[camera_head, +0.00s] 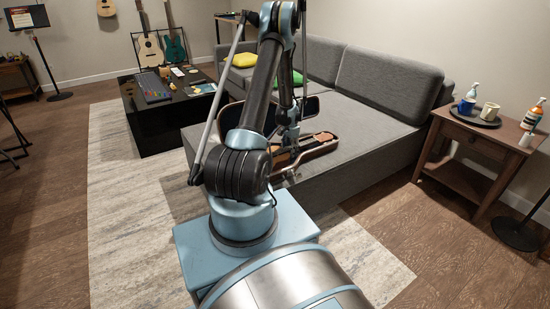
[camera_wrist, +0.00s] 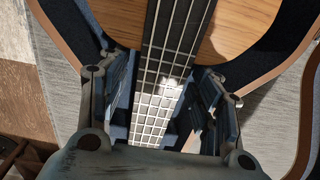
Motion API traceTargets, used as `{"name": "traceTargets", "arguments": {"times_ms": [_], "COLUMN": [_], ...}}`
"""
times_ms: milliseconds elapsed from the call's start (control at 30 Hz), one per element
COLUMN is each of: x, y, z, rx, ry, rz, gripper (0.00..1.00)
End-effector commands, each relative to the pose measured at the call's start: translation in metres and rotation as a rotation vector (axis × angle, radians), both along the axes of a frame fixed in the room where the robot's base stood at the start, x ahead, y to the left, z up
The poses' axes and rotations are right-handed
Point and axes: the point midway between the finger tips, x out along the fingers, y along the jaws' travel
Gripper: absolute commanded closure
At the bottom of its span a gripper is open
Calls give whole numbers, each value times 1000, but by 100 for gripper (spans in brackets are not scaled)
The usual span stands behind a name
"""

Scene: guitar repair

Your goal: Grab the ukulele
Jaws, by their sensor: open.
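The ukulele (camera_head: 318,139) lies in an open dark case (camera_head: 326,147) with a brown rim on the sofa's front seat. In the wrist view, its light wooden body (camera_wrist: 235,35) is at the top and its fretted neck (camera_wrist: 160,98) runs down the middle. My gripper (camera_wrist: 163,90) is open, with one finger on each side of the neck. I cannot tell whether either finger touches it. The lower end of the neck is hidden behind my gripper. In the head view, my gripper (camera_head: 290,152) is over the case and its fingertips are hard to make out.
A black low table (camera_head: 150,125) with small items stands at the left. Rug (camera_head: 130,240) lies clear at left.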

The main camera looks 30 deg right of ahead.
Motion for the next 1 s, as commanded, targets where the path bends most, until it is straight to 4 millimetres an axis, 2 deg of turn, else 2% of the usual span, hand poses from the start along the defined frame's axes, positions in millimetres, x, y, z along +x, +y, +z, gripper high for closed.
{"name": "traceTargets", "arguments": {"times_ms": [67, 300, 333, 667, 867, 1000], "x": [0, 0, 0, 0, 0, 0], "y": [0, 0, 0, 0, 0, 0], "z": [0, 0, 0, 4, 24, 46], "rx": [0, 0, 0, 0, 0, 0], "ry": [0, 0, 0, 0, 0, 0], "rz": [0, 0, 0, 0, 0, 0], "gripper": [41, 96, 100, 100, 100, 100]}}
